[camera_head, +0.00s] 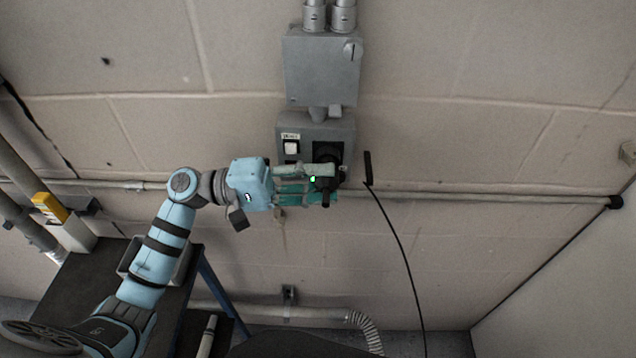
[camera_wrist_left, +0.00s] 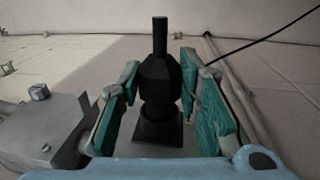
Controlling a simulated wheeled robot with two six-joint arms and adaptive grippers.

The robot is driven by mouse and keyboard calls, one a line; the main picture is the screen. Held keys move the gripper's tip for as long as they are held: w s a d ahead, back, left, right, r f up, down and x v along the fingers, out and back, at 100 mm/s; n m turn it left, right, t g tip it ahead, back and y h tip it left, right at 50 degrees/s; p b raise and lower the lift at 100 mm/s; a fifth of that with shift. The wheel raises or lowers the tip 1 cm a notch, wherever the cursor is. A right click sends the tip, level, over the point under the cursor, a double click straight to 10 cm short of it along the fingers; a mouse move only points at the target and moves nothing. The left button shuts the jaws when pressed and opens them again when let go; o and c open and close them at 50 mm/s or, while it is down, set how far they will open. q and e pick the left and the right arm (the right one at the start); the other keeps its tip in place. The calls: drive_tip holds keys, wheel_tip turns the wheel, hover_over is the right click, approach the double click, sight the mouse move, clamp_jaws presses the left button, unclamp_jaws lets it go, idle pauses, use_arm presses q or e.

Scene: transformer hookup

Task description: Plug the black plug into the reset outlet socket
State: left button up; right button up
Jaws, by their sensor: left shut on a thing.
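The black plug (camera_wrist_left: 160,82) is between the teal fingers of my left gripper (camera_head: 312,184) in the left wrist view, its thin stem pointing up in that picture. My left gripper is shut on it, just in front of the grey outlet box (camera_head: 344,132). The box has a white switch (camera_head: 291,147) and a dark socket (camera_head: 327,152) at its lower right, partly covered by the gripper and plug. In the left wrist view, a dark square base (camera_wrist_left: 158,127) is directly below the plug. I cannot tell how deep the plug sits. My right gripper is out of view.
A larger grey box (camera_head: 321,72) is mounted above the outlet box. A grey pipe (camera_head: 480,200) runs along the block wall at gripper height. A black cable (camera_head: 402,245) hangs from a short black bar (camera_head: 367,168) right of the outlet. The wall farther right is mostly clear.

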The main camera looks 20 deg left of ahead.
use_arm(q)
drive_tip(key=shift+w+a+b, duration=0.2)
drive_tip(key=shift+w+b, duration=0.35)
drive_tip(key=shift+w, duration=0.3)
drive_tip(key=o, duration=1.2)
drive_tip(key=shift+w, duration=0.1)
drive_tip(key=shift+c, duration=0.2)
drive_tip(key=s+p, duration=0.1)
drive_tip(key=s, duration=0.1)
drive_tip(key=s+d+p, duration=0.1)
drive_tip(key=s, duration=0.1)
drive_tip(key=shift+r, duration=0.1)
drive_tip(key=shift+s+d, duration=0.1)
drive_tip(key=shift+s, duration=0.4)
